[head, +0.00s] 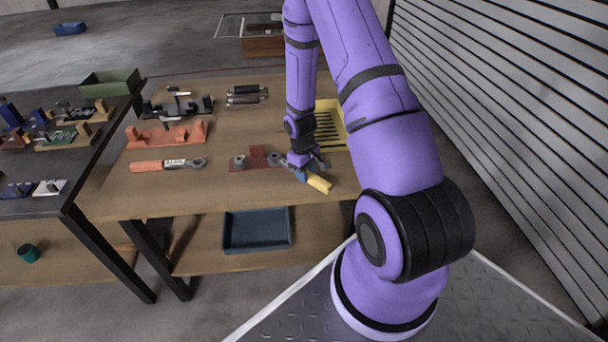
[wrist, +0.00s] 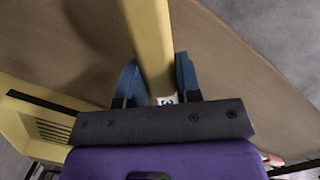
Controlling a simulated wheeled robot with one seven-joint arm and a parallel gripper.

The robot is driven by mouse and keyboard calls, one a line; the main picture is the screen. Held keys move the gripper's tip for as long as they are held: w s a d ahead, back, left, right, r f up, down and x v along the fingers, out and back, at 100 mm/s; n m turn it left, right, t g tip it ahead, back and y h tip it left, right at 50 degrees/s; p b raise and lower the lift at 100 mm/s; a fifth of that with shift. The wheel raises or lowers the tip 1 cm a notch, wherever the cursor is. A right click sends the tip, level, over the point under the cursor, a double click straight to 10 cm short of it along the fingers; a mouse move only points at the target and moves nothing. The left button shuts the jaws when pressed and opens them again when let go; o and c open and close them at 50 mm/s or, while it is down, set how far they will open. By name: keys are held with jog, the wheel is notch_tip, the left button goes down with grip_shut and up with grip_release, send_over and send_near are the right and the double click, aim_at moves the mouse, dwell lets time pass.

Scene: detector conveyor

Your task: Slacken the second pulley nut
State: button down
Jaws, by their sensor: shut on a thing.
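My gripper (head: 304,174) is at the front right of the wooden bench and shut on a yellow-handled tool (head: 320,184). In the wrist view, the yellow handle (wrist: 148,40) runs between the two blue fingers (wrist: 158,82), with a small printed label low on it. The tool's working end is hidden by my gripper. A red-brown pulley mount (head: 257,160) lies just left of my gripper, with a round grey pulley (head: 239,161) at its left end and another (head: 274,159) at its right end, close to my gripper. I cannot tell whether the tool touches a nut.
An orange-handled spanner (head: 168,164) lies left of the mount. Behind it are an orange fixture (head: 166,134), a dark fixture (head: 178,104) and dark-handled tools (head: 246,94). A yellow slotted tray (head: 329,108) stands behind my wrist. A blue bin (head: 257,248) sits on the lower shelf.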

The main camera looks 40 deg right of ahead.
jog(key=shift+w+d, duration=0.1)
jog(key=shift+d, duration=0.05)
jog(key=shift+w+d+n, duration=0.25)
jog(key=shift+d+n, duration=0.65)
jog(key=shift+d, duration=0.2)
jog(key=shift+w+d+n, duration=0.2)
jog(key=shift+d+n, duration=0.25)
jog(key=shift+d, duration=0.05)
jog(key=shift+w+d+n, duration=0.2)
jog(key=shift+d+n, duration=0.25)
jog(key=shift+d, duration=0.1)
dwell(0.4)
jog(key=shift+s+a, duration=0.15)
jog(key=shift+a, duration=0.2)
jog(key=shift+r, duration=0.1)
